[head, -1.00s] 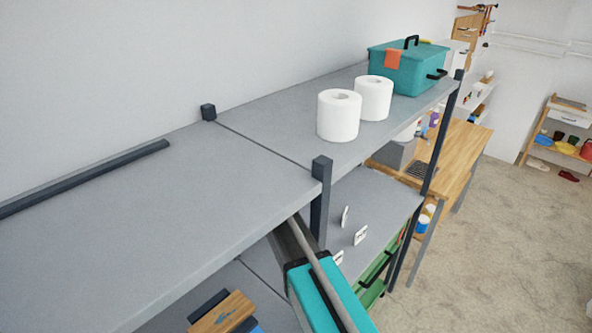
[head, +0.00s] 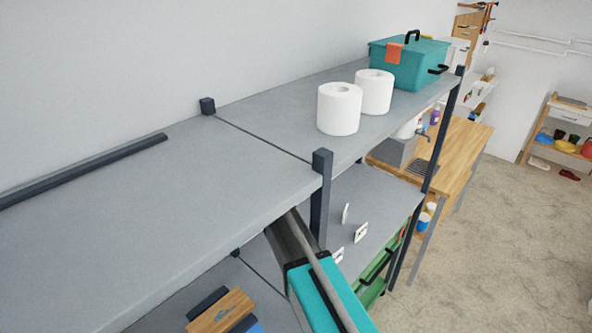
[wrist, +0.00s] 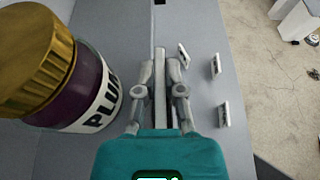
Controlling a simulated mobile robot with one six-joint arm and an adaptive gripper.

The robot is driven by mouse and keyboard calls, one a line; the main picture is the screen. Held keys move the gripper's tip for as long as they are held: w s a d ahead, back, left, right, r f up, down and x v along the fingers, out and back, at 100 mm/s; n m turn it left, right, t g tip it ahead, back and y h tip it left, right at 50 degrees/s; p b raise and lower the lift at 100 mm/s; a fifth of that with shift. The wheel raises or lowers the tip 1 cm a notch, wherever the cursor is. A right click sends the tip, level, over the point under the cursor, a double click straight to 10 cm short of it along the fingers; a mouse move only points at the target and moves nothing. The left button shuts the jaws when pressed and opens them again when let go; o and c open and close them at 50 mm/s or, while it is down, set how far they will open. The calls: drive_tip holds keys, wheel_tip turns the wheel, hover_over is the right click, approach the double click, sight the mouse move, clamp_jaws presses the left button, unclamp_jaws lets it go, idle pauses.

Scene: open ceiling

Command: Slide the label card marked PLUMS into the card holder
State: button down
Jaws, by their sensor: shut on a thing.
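My gripper (wrist: 160,85) has its two fingers close together in the wrist view, pointing up the picture. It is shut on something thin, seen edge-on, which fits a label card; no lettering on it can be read. Several small white upright pieces with dark marks stand on the grey lower shelf to the right of my fingers: a far one (wrist: 183,54), a middle one (wrist: 215,66) and a near one (wrist: 223,114). I cannot tell which is a card holder. In the head view they also show on the lower shelf (head: 380,195); my fingers are hidden there.
A gold-lidded jar (wrist: 75,85) of dark contents, labelled PLUM with the rest cut off, stands close left of my gripper. A dark post (head: 320,200) and the upper shelf (head: 140,230) border my arm. White rolls (head: 340,108) and a teal toolbox (head: 405,65) stand above.

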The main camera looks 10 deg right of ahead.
drive_tip(key=shift+f+b, duration=0.4)
drive_tip(key=shift+f, duration=0.1)
drive_tip(key=c, duration=0.7)
unclamp_jaws()
drive_tip(key=shift+a, duration=0.15)
